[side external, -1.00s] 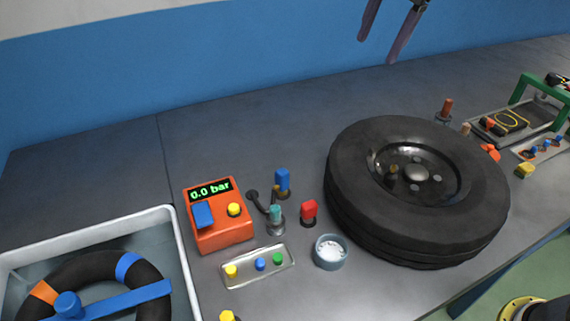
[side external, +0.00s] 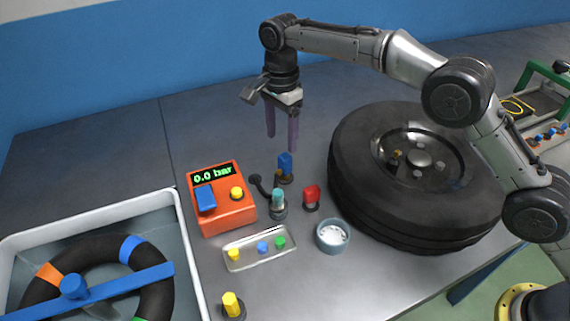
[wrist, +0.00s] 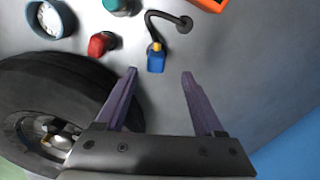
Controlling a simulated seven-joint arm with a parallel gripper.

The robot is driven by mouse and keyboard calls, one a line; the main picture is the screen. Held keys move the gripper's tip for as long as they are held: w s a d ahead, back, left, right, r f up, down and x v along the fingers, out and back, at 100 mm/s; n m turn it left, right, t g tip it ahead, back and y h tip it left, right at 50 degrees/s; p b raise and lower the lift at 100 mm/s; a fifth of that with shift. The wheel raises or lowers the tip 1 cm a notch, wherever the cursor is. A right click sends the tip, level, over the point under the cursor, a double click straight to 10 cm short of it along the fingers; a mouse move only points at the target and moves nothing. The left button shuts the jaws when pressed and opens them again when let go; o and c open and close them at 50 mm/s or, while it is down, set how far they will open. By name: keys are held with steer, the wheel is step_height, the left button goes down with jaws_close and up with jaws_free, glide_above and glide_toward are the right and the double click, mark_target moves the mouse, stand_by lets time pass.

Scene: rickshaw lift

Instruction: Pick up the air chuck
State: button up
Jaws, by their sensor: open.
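The air chuck appears to be the small blue piece with a brass-coloured end (side external: 285,165), standing on the bench beside the orange inflator box. In the wrist view the blue air chuck (wrist: 156,62) lies just beyond my fingertips, roughly between their lines, with a dark curved hose at its brass end. My gripper (side external: 282,143) points down above the air chuck, its two purple fingers apart and empty. In the wrist view my gripper (wrist: 160,73) is also open, with nothing between the fingers.
The orange inflator box (side external: 223,212) reads 0.0 bar. A teal-topped post (side external: 278,202), a red valve cap (side external: 311,195) and a round cup (side external: 333,248) stand close by. Bare bench lies behind.

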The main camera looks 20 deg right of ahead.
mark_target(285, 166)
step_height(285, 166, down, 5)
steer(key=shift+r, duration=0.2)
steer(key=shift+s+d+f, duration=0.15)
steer(key=shift+f, duration=1.2)
steer(key=shift+s+d+f, duration=0.1)
steer(key=shift+d+f, duration=0.05)
steer(key=shift+f, duration=1.2)
steer(key=shift+r, duration=0.1)
jaws_close()
